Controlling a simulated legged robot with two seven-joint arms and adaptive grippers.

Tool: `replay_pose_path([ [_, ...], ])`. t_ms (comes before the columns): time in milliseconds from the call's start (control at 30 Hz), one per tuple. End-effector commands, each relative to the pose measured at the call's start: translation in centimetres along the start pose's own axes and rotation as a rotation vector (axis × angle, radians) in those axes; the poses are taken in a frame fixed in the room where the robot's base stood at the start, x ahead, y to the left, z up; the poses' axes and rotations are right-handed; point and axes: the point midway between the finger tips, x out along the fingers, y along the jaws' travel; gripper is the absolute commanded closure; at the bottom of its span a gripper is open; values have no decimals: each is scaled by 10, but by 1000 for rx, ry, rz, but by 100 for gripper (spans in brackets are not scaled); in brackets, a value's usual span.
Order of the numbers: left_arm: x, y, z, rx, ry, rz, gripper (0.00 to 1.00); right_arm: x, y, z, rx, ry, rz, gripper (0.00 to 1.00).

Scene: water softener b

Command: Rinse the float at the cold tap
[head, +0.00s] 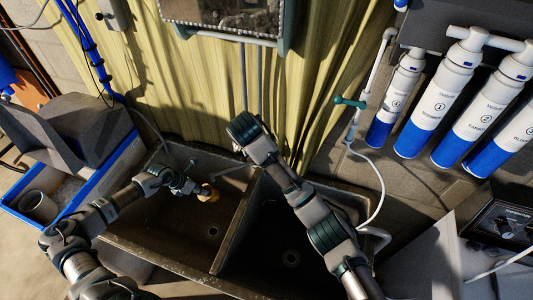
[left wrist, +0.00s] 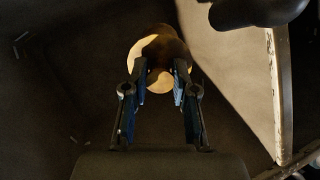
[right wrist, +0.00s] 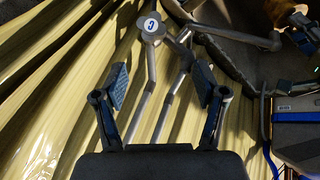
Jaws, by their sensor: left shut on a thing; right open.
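The float (head: 208,193) is a tan, rounded piece over the left basin of the sink (head: 217,248). My left gripper (head: 195,188) is shut on it; the left wrist view shows the float (left wrist: 158,48) between the two fingertips. The cold tap's grey cross handle, with a round "C" cap (right wrist: 151,27), shows in the right wrist view beyond my right gripper (right wrist: 160,86). That gripper is open and empty, its fingers apart in front of the tap. A grey spout (right wrist: 238,35) runs to the right there. I cannot make out any water running.
A divider splits the dark sink into two basins. A yellow curtain (head: 200,80) hangs behind it. A blue-edged tray (head: 75,210) stands at left. White-and-blue filter cartridges (head: 438,105) and a white hose (head: 380,185) are at right.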

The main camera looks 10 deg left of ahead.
Motion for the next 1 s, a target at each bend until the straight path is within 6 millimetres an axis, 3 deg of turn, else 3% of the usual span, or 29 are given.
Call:
replay_pose_path([
  [300,0,-6,4,5,1,3,100,57,7,6,5,-6,-1,29],
  [600,0,2,-1,0,-3,-2,100,107,-2,0,-1,-7,4,29],
  [1000,0,-3,2,3,0,1,100,117,4,3,2,-1,0,29],
])
